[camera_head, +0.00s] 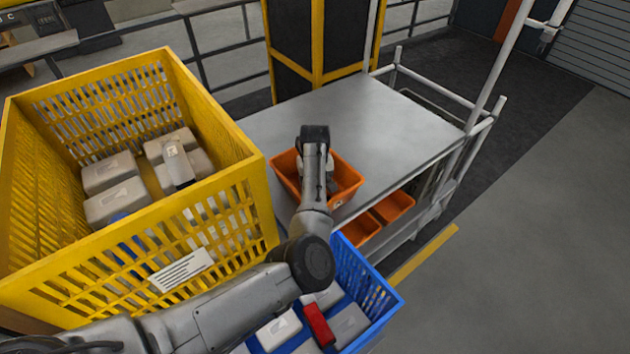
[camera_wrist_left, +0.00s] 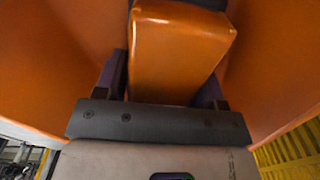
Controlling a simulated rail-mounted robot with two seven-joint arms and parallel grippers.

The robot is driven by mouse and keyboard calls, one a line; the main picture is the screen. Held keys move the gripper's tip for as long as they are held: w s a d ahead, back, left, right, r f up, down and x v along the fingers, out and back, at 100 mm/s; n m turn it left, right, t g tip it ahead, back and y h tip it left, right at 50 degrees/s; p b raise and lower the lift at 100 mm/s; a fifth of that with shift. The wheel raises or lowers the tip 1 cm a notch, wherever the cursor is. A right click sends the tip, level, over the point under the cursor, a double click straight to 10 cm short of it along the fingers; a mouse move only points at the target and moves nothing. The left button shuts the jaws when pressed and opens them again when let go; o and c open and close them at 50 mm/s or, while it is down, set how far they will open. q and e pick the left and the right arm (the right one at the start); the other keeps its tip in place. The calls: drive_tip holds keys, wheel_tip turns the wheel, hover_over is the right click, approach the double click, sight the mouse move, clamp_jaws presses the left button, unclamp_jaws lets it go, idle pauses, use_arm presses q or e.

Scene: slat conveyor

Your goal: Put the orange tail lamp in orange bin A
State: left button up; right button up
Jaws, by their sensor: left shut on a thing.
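The orange tail lamp (camera_wrist_left: 180,52) is a glossy orange block between the two fingers of my left gripper (camera_wrist_left: 165,80), which is shut on it. In the wrist view, orange bin walls (camera_wrist_left: 48,50) rise on both sides of the lamp and gripper. In the head view, an orange bin (camera_head: 348,188) stands on the grey table, with my left wrist above it. My arm hides part of that bin and the lamp there. I cannot read a letter on the bin. My right gripper is not in view.
A yellow crate (camera_head: 215,125) with grey-white boxes stands at left. A blue crate (camera_head: 372,290) at the bottom holds pale boxes and a red item (camera_head: 318,324). More orange bins (camera_head: 394,206) sit under the table (camera_head: 375,120). The tabletop behind the bin is clear.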

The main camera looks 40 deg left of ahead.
use_arm(q)
drive_tip(key=o, duration=1.1)
drive_tip(key=shift+f, duration=0.1)
drive_tip(key=shift+c, duration=0.2)
drive_tip(key=shift+r, duration=0.25)
wheel_tip(320, 180, up, 10)
drive_tip(key=p, duration=0.2)
drive_tip(key=shift+p, duration=0.3)
drive_tip(key=shift+r, duration=0.95)
